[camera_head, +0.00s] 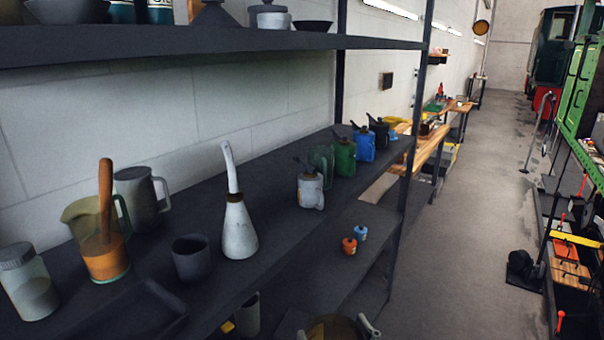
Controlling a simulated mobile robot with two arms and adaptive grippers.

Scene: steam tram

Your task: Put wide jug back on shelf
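I cannot tell for sure which vessel is the wide jug. A grey jug with a side handle (140,197) stands upright at the back left of the middle shelf (275,185). In front of it stands a see-through jug (85,220) with orange contents and a brown stick in it. A round brownish thing with pale grey parts (335,328) shows at the bottom edge, mostly cut off; I cannot tell what it is or what it rests on. No gripper is recognisable in this view.
A lidded jar (28,285), a dark cup (191,258), a white long-necked can (239,228) and several oil cans, one green (344,157), stand on the middle shelf. Small orange (349,246) and blue cans are on a lower shelf.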

